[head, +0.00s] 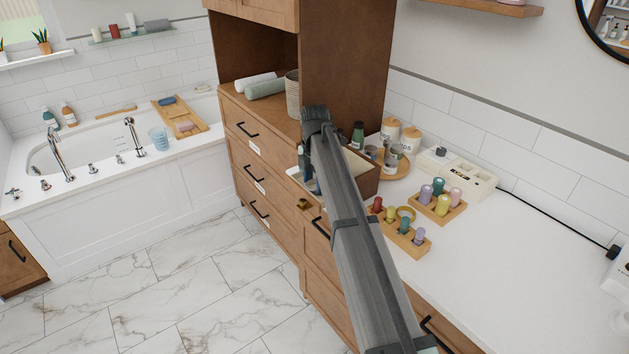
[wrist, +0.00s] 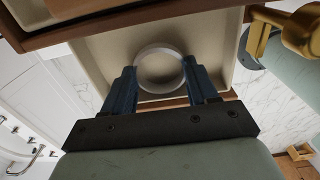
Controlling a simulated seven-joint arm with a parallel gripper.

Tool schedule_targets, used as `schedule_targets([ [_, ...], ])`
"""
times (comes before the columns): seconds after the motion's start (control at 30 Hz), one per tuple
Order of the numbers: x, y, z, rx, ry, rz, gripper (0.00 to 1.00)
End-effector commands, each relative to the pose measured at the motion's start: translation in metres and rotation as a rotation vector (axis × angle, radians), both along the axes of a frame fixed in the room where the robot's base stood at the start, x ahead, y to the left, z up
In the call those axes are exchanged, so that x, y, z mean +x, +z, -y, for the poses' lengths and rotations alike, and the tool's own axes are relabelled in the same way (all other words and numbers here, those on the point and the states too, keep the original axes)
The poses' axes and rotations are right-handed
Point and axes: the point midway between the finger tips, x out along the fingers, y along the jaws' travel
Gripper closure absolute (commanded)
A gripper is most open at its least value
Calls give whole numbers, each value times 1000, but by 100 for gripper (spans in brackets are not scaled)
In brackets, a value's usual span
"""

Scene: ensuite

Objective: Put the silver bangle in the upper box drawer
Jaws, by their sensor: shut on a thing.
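The silver bangle (wrist: 160,70) is a pale ring held between the two dark blue fingers of my gripper (wrist: 162,84) in the wrist view. The gripper is shut on it. Beyond the bangle is an open box drawer (wrist: 96,58) with a beige lining, and the bangle appears over its inside; I cannot tell its height above the drawer floor. In the head view, my arm hides the bangle and most of the gripper. The wooden box (head: 366,178) stands on the counter beside the tall cabinet, partly behind my arm. A brass knob (head: 304,204) shows at its front.
A wooden tray (head: 396,172) with jars and bottles stands behind the box. Holders with colored spools (head: 404,238) stand to the right of my arm. The tall wooden cabinet (head: 345,60) rises close to the box.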

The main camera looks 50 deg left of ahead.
Motion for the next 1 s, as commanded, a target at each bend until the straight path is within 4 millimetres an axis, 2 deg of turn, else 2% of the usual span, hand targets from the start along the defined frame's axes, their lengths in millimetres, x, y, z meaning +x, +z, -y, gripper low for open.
schedule_targets([
  [0.23,0,-3,0,-1,0,0,71],
  [0.27,0,-3,0,-1,0,0,40],
  [0.5,0,-2,0,-1,0,0,17],
  [0.8,0,0,0,0,0,0,16],
  [1.0,0,20,-1,0,0,0,16],
])
